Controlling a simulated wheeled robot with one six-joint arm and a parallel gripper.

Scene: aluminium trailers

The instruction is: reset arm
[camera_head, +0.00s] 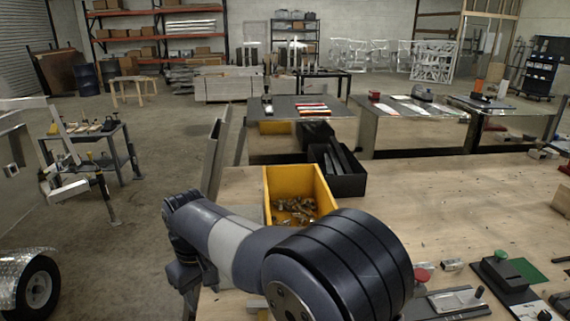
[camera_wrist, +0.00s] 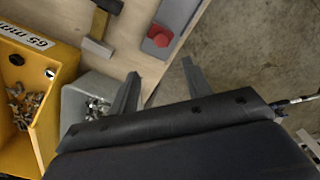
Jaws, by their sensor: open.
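My arm reaches across the lower middle of the head view, bent to the left of the yellow bin (camera_head: 293,176). In the wrist view my gripper (camera_wrist: 160,70) is open, its two fingers spread apart with nothing between them. The fingers are over the edge of the wooden bench (camera_wrist: 140,62), with concrete floor beyond on the right. In the head view the arm hides part of the bench, and the gripper's fingers cannot be made out clearly.
The yellow bin holds brass-coloured parts; in the wrist view a grey bin (camera_wrist: 72,100) with metal pieces sits beside it. Black bins (camera_head: 340,170) stand behind. Open floor (camera_head: 150,220) lies left.

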